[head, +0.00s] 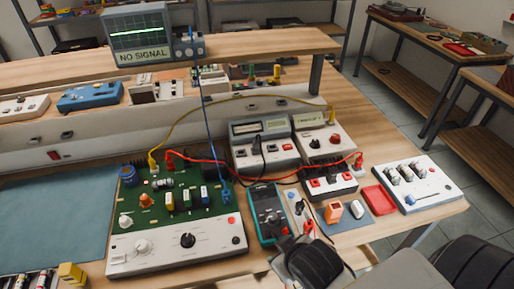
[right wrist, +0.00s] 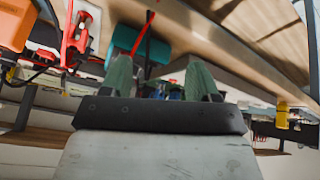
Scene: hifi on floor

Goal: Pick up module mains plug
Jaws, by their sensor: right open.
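I cannot tell for certain which item is the module mains plug. A small white, plug-like piece (head: 356,209) lies on the dark mat at the front right of the bench, beside an orange block (head: 333,212). My right gripper (head: 297,240) reaches in from the bottom, just right of the teal multimeter (head: 268,212). Its wrist hides part of the bench front. In the right wrist view, the right gripper (right wrist: 160,82) has its two green fingers apart with nothing visible held between them. A red tool-like piece (right wrist: 75,42) is left of the fingers. My left gripper is not in view.
A green circuit board module (head: 180,195) with a white control panel fills the bench's left front. Red and yellow leads cross the bench. A red tray (head: 379,200) and a white switch module (head: 412,183) stand at the right. An oscilloscope (head: 140,32) stands on the shelf.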

